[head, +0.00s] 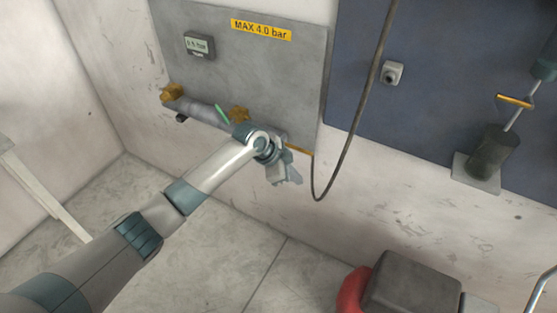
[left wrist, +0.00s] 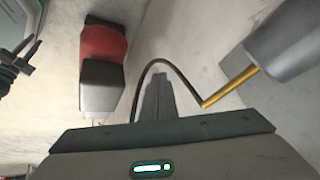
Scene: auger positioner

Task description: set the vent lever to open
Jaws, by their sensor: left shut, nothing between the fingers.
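A grey pipe (head: 203,112) runs along the lower part of the grey wall panel. A green lever (head: 221,114) stands up slantwise from the pipe. A thin yellow rod (head: 300,151) sticks out at the pipe's right end; in the left wrist view the yellow rod (left wrist: 230,87) projects from a grey cylinder (left wrist: 288,42). I cannot tell which one is the vent lever. My left gripper (head: 288,176) is shut and empty, below the pipe's right end and apart from the rod. Its fingers (left wrist: 158,98) show closed in the left wrist view.
A dark cable (head: 350,135) hangs in a loop just right of my left gripper. The panel carries a small display (head: 199,46) and a yellow pressure label (head: 261,30). A red and dark grey object (head: 410,283) stands at lower right. A rod-and-cylinder device (head: 492,153) is at right.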

